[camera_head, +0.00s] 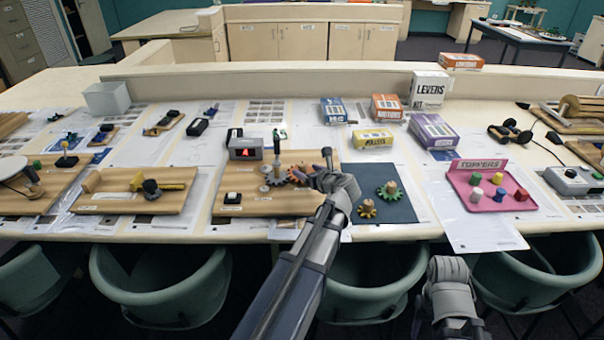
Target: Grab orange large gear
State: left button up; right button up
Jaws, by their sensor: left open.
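An orange gear (296,176) is on the wooden board (260,203), beside grey gears (272,178); my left gripper partly covers its right side. My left gripper (318,169) is open, just right of this gear at the board's right edge. I cannot tell whether a finger touches the gear. A smaller orange-red gear (367,208) lies on the dark mat (402,212) to the right, near a green gear (390,190) with a wooden peg. My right gripper (449,268) hangs low at the front, below the table edge; its jaws are unclear.
A display box with a red "A" (245,149) stands behind the board, and a black-and-white switch (232,198) sits on its left. A pink "TOPPERS" tray (490,187) stands right. Several small boxes (433,130) are behind the mat. Green chairs (160,285) line the front.

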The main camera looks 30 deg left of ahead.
aim_at(304, 167)
pick_arm(q)
jog(key=b+x, duration=0.1)
jog(key=x, duration=0.4)
jog(key=shift+w+r+b, duration=0.15)
jog(key=shift+w+b, duration=0.1)
jog(key=shift+b, duration=0.05)
jog(key=shift+c, duration=0.7)
grip_shut()
